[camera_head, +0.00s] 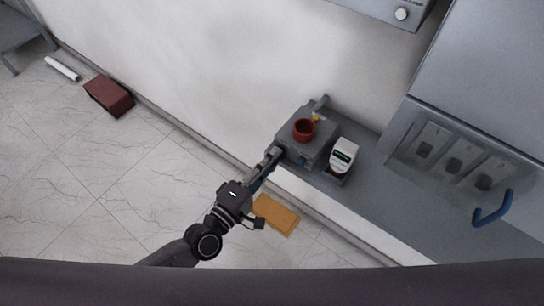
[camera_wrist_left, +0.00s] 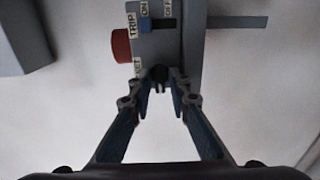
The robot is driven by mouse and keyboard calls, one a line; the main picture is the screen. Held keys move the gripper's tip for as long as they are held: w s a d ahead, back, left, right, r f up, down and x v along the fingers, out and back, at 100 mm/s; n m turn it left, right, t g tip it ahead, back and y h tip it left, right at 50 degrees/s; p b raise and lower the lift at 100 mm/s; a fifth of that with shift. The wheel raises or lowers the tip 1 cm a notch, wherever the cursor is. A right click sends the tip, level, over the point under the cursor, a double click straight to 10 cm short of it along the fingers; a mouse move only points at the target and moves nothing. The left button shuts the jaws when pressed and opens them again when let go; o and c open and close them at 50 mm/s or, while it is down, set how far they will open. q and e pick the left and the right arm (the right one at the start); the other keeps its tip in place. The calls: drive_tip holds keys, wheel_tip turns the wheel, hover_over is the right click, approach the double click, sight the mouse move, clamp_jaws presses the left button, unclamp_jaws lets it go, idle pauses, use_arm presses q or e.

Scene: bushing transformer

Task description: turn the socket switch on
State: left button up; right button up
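The socket box (camera_head: 296,152) is grey and fixed low on the wall, with a red round part (camera_head: 304,128) on it. In the left wrist view the box (camera_wrist_left: 186,50) shows labels reading TRIP, ON and OFF, a blue part (camera_wrist_left: 145,25) by the ON label, and a red knob (camera_wrist_left: 121,46) at its left. My left gripper (camera_head: 272,156) is at the box's near left side. In the wrist view its fingertips (camera_wrist_left: 163,76) are apart, at the box's lower edge, with a small dark part between them. Whether they touch it is unclear. My right gripper is not in view.
A white meter (camera_head: 343,155) stands right of the box on a grey ledge (camera_head: 385,185). A grey cabinet panel (camera_head: 455,150) with several switches and a blue handle (camera_head: 492,208) is farther right. A yellow block (camera_head: 277,215) and a dark red block (camera_head: 109,96) lie on the floor.

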use_arm(q)
drive_tip(key=shift+c, duration=0.4)
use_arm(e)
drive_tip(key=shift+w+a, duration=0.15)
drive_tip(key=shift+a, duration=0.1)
use_arm(q)
clamp_jaws()
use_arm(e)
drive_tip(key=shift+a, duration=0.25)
use_arm(q)
drive_tip(key=shift+m, duration=0.3)
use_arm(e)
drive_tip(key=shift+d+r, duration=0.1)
use_arm(q)
drive_tip(key=shift+f+m+p, duration=0.1)
drive_tip(key=shift+m+p, duration=1.95)
drive_tip(key=shift+m, duration=6.55)
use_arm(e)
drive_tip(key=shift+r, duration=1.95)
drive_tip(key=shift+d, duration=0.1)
